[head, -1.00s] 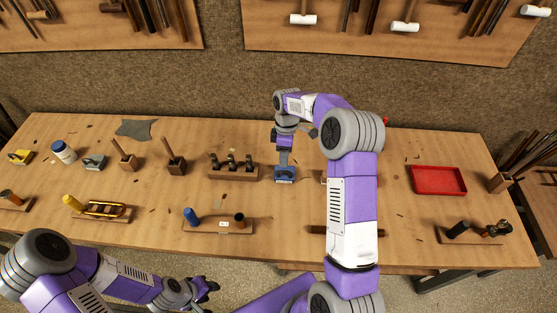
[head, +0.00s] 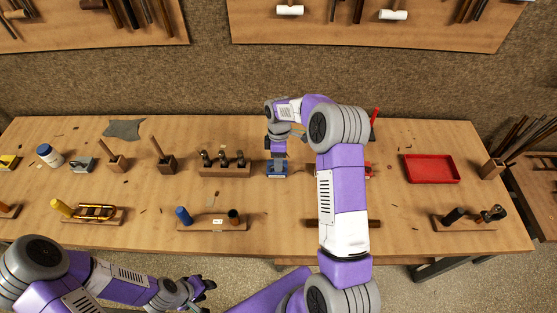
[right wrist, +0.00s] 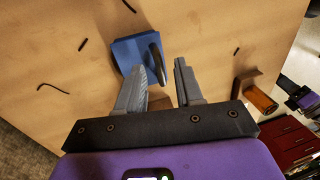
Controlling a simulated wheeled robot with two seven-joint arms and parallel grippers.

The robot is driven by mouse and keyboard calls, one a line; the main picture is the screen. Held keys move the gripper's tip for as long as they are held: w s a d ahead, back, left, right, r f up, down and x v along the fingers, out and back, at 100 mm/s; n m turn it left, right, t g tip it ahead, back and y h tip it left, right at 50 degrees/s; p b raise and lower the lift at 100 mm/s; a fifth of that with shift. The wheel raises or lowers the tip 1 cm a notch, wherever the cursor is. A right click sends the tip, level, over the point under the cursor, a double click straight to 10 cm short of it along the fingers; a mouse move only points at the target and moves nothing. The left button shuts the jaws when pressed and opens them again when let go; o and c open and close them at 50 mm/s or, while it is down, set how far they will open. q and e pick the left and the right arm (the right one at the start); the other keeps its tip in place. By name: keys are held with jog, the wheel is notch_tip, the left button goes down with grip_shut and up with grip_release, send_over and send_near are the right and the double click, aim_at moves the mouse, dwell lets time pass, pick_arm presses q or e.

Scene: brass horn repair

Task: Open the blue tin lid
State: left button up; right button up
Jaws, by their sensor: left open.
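In the right wrist view the tin (right wrist: 132,52) lies just beyond the fingertips, mostly to the left of the gap. A dark, rounded piece shows at its right side; I cannot tell whether it belongs to the lid. My right gripper (right wrist: 161,70) is open, its two grey fingers apart with nothing visible clamped. Whether a fingertip touches the tin is unclear. My left gripper (head: 208,285) is open and empty, low in front of the bench.
A wooden block with several dark tools (head: 225,171) stands just left of the tin. A red tray (head: 431,181) lies farther right. A stand with a blue bottle (head: 183,215) is in front. My right arm hides bench parts right of the tin.

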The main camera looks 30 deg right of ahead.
grip_shut()
dwell(1.3)
